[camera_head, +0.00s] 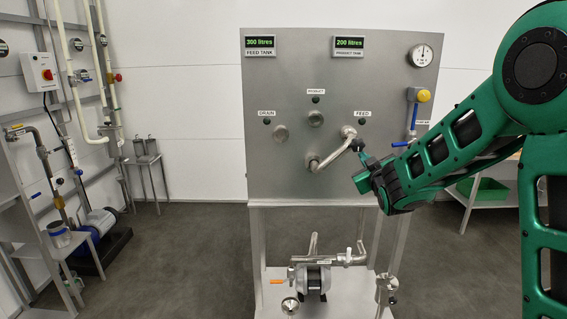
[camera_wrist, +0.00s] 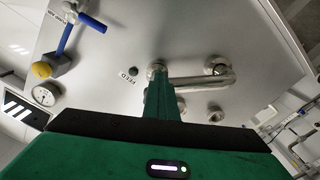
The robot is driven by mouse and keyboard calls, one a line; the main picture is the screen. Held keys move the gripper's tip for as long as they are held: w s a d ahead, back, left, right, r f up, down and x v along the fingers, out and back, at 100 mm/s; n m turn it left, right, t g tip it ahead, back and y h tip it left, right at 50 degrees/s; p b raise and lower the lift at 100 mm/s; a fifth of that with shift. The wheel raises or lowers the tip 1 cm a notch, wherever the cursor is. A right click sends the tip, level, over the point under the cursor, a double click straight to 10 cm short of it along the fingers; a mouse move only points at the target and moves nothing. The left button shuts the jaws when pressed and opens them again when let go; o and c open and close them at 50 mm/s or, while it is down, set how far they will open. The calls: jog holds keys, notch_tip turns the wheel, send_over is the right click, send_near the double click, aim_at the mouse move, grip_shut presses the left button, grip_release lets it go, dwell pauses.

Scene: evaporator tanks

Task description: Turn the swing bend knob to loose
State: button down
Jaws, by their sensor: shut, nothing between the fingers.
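The swing bend (camera_head: 332,154) is a shiny steel pipe on the front of the grey panel. It runs from the port by the FEED label (camera_head: 362,113) down left to a lower fitting (camera_head: 313,164). In the wrist view the bend (camera_wrist: 200,82) lies just beyond my fingers. My gripper (camera_head: 359,147) is shut and empty, its tips at the FEED end of the bend. In the wrist view my gripper (camera_wrist: 160,72) covers part of that end. The knob cannot be made out apart from the fingertips, and contact cannot be told.
The panel (camera_head: 270,85) also carries the PRODUCT port (camera_head: 316,118), DRAIN port (camera_head: 280,133), two displays and a gauge (camera_head: 421,55). A blue-handled valve (camera_head: 403,143) is right of the bend. A pump (camera_head: 313,277) stands below.

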jog(key=shift+d+r, duration=0.55)
jog(key=shift+d, duration=0.15)
dwell(0.5)
jog(key=s, duration=0.6)
jog(key=shift+d+f, duration=0.2)
jog(key=shift+f, duration=0.15)
